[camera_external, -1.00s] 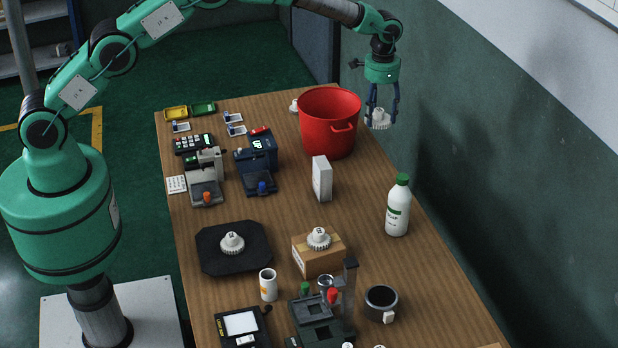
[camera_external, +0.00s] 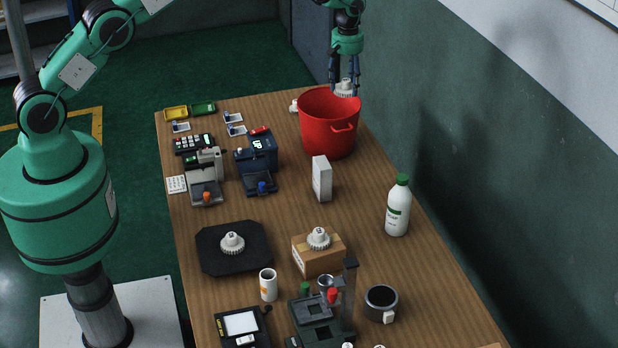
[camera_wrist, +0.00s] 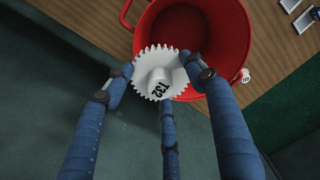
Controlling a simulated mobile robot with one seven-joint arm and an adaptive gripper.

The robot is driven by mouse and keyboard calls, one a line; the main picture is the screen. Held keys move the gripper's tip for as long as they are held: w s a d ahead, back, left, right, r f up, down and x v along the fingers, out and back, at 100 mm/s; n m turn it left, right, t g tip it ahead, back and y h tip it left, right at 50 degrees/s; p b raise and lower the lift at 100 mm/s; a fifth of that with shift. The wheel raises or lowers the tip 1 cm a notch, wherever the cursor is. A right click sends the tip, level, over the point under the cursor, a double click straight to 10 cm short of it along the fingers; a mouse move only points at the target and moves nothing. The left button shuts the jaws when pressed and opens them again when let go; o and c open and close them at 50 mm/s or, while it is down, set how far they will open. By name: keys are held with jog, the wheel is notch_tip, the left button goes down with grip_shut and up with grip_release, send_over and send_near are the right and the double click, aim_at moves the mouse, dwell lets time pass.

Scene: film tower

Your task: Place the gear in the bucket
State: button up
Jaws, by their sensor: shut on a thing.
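My gripper (camera_external: 344,83) is shut on a white gear (camera_external: 344,89) and holds it up at the bucket's far right rim. In the wrist view the gear (camera_wrist: 161,75) sits between my blue fingers (camera_wrist: 160,80), its hub marked T32 facing the camera. The red bucket (camera_external: 327,130) stands upright at the far end of the table. In the wrist view the bucket (camera_wrist: 232,75) lies beyond the gear, which overlaps its near rim. Two more white gears show: one on a black mat (camera_external: 232,243) and one on a cardboard box (camera_external: 318,238).
A white box (camera_external: 322,179) stands in front of the bucket, and a white bottle (camera_external: 397,206) with a green cap is near the right edge. A blue device (camera_external: 257,165) stands left of the bucket. A green wall (camera_external: 460,150) runs along the right.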

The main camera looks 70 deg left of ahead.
aim_at(338, 87)
jog(key=a+f+n, duration=0.1)
jog(key=a+f, duration=0.1)
jog(key=s+a+f+n, duration=0.1)
jog(key=a+n, duration=0.1)
jog(key=shift+s+f+n+p, duration=0.1)
jog(key=shift+f+n+p, duration=0.2)
jog(key=shift+f+p, duration=0.1)
jog(key=shift+f, duration=0.55)
jog(key=shift+f, duration=0.1)
notch_tip(338, 87, down, 14)
jog(key=shift+r, duration=0.2)
jog(key=shift+f+p, duration=0.35)
jog(key=shift+f, duration=1.8)
jog(key=shift+f, duration=0.15)
